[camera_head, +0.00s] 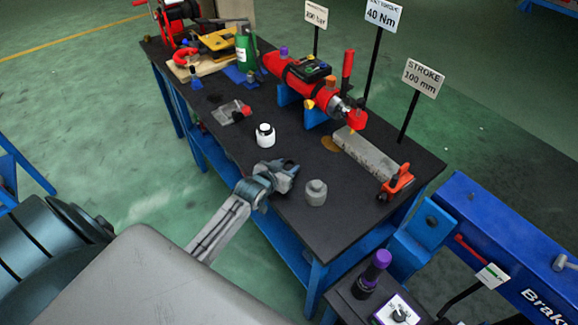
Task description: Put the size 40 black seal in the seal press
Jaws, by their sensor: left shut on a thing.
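My left gripper (284,172) is over the near edge of the black workbench (225,143), at the end of an arm that comes in from the lower left. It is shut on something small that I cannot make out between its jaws. A grey knobbed cylinder (316,193) stands upright just right of the gripper, apart from it. I cannot tell whether this is the seal press. No black seal can be told apart in this view. My right gripper is not in view.
Signs stand along the back edge. A small table with a purple-topped thing (376,268) is at lower right.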

